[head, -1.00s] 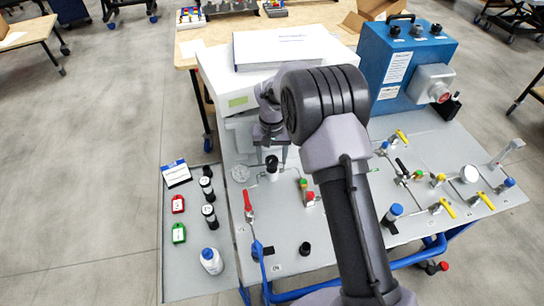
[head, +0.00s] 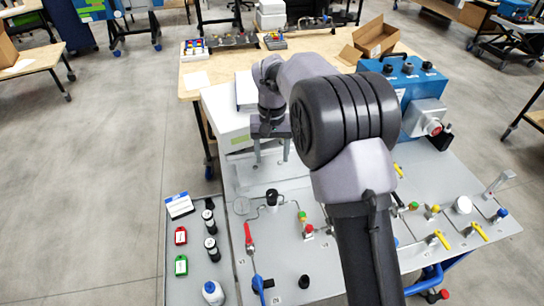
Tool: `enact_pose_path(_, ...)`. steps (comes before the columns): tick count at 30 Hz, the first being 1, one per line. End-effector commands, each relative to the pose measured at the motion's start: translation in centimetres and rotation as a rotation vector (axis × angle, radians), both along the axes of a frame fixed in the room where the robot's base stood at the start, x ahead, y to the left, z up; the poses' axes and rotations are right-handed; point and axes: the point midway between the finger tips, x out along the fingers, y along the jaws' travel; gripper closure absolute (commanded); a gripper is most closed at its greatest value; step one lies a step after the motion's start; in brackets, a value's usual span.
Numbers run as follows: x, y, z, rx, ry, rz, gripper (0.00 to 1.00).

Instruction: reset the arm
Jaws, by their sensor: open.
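My gripper (head: 271,160) shows in the head view near the middle, below my wrist. Its two grey fingers point down and stand apart, with nothing visible between them. It is above the back of the grey panel (head: 275,235), in front of the white box (head: 226,118). My arm rises from the bottom right and bends over towards the back left. It hides part of the panel and part of the white box.
Valves with yellow handles (head: 441,239) and a red-handled valve (head: 248,237) rise from the panel. A side tray (head: 185,287) holds a white bottle (head: 212,292) and tags. A wooden table (head: 195,92) is behind.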

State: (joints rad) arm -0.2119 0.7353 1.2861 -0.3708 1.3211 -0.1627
Motion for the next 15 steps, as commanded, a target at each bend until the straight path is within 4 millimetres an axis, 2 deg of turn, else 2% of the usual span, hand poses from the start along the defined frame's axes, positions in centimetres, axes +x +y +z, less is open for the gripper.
enact_pose_path(7,0.0,0.0,0.1,0.001,-0.001,-0.001,0.41)
enact_pose_path(10,-1.0,-0.6,1.8,0.016,-0.027,-0.02,0.41)
enact_pose_path(13,-4.3,-2.3,5.7,0.054,-0.09,-0.068,0.41)
enact_pose_path(15,-7.9,-3.6,8.3,0.088,-0.145,-0.112,0.41)
